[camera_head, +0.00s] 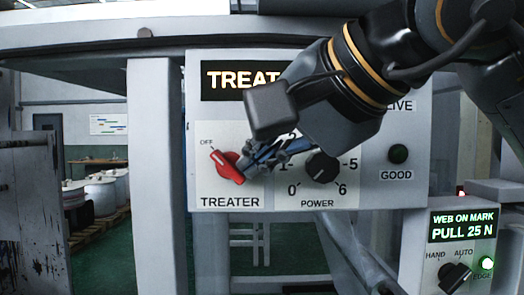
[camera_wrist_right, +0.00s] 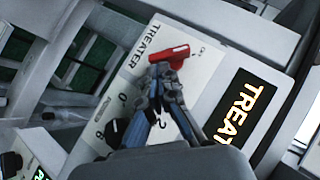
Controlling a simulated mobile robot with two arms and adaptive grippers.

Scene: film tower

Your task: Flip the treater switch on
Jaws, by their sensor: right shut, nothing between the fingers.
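The red treater switch (camera_head: 226,164) is on the white panel (camera_head: 380,190) above the TREATER label. Its handle slants, with the upper-left end toward the OFF mark. My right gripper (camera_head: 247,167) is shut and empty, its fingertips right beside the switch's right side. In the right wrist view the red switch (camera_wrist_right: 174,52) lies just past the tips of the gripper (camera_wrist_right: 160,72). I cannot tell whether the tips touch it. The wrist hides the ON side of the switch's scale and part of the TREATER display (camera_head: 228,80). My left gripper is not in view.
A black POWER knob (camera_head: 321,167) sits just right of the fingers, under the wrist. A smaller control box (camera_head: 462,250) with a HAND/AUTO knob stands lower right. A grey post (camera_head: 157,170) stands left of the panel.

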